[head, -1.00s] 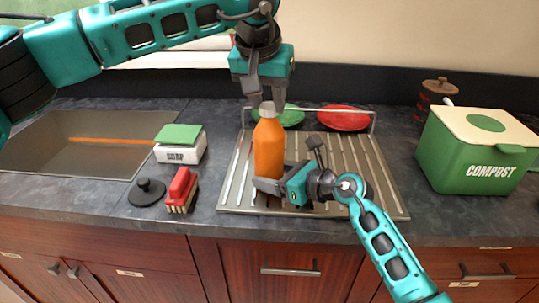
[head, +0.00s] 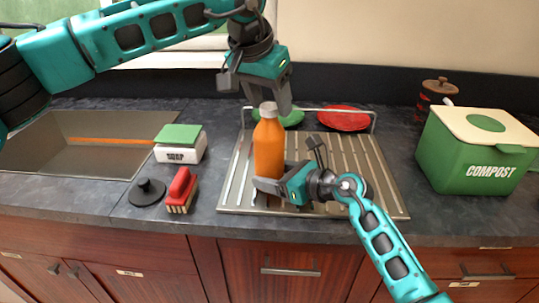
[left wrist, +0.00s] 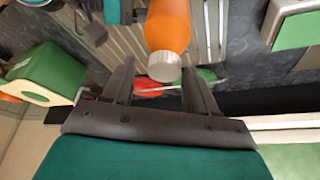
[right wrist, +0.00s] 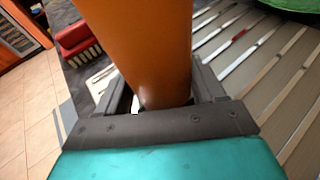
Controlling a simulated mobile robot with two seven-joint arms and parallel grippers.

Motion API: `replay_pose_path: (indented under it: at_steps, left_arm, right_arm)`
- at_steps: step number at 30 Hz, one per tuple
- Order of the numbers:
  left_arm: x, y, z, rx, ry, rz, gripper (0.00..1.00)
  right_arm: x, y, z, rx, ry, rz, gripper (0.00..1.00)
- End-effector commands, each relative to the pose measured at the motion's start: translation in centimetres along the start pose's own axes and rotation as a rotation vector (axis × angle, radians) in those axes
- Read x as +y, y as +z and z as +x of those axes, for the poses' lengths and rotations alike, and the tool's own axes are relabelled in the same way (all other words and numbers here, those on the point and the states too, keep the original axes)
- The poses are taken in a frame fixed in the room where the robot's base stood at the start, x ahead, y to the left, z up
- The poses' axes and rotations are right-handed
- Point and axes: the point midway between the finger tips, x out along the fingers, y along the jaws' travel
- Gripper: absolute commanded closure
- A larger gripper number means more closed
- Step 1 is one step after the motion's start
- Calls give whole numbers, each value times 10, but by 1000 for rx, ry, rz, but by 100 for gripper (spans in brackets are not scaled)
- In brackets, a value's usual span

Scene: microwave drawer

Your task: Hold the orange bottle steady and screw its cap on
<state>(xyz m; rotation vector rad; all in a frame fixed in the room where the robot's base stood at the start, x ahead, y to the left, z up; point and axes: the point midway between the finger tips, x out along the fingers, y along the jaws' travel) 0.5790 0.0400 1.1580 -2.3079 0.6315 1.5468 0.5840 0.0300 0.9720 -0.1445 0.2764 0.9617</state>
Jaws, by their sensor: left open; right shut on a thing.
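The orange bottle (head: 268,150) stands upright on the ribbed metal drainboard (head: 345,170). Its silver-grey cap (head: 268,109) sits on top and also shows in the left wrist view (left wrist: 164,67). My left gripper (head: 268,100) is open at the cap, pointing down from above. In the left wrist view, its fingers are spread with the cap between their tips and gaps on both sides. My right gripper (head: 274,181) is shut on the bottle's lower body from the right front. The right wrist view shows its fingers (right wrist: 160,90) on either side of the orange body.
A green plate (head: 291,117) and a red plate (head: 343,118) stand behind the bottle. A soap box with a green sponge (head: 180,145), a red brush (head: 181,190) and a black stopper (head: 147,191) lie left. A green compost bin (head: 475,150) stands right.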

Motion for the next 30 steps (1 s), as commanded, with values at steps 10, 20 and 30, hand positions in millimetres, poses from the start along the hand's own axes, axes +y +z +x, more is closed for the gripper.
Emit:
replay_pose_path:
  at_steps: [10,20,30]
  left_arm:
    - [0,0,0,2,-120,-281,42]
    - [0,-1,0,2,-198,-470,42]
    - [-2,0,0,3,-310,-743,42]
  right_arm:
    - [1,-1,0,1,2,-1,86]
    - [1,-1,0,1,2,-1,86]
    - [1,-1,0,2,2,-1,86]
